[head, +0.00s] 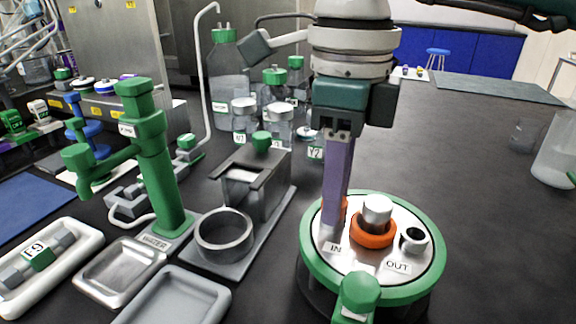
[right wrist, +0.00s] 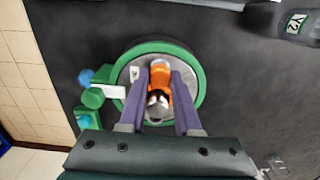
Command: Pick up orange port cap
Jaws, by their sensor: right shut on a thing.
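The bioreactor lid (head: 422,281), a metal disc with a green rim, stands at the front right. My right gripper (head: 334,226) points straight down over it, its purple fingers at the port marked IN. Orange shows beside and behind the fingers: this is the orange port cap (head: 343,206), mostly hidden in the head view. In the right wrist view the fingers (right wrist: 158,94) are shut on the orange cap (right wrist: 160,74), which is still at the lid. An orange ring (head: 373,236) around a silver post is beside it. My left gripper is not in view.
An open port (head: 413,239) marked OUT is on the lid's right. A green clamp knob (head: 359,291) is at its front. A green stand (head: 150,150), grey holder (head: 223,235) and trays (head: 175,296) are left. Bottles (head: 277,95) stand behind. The bench to the right is mostly clear.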

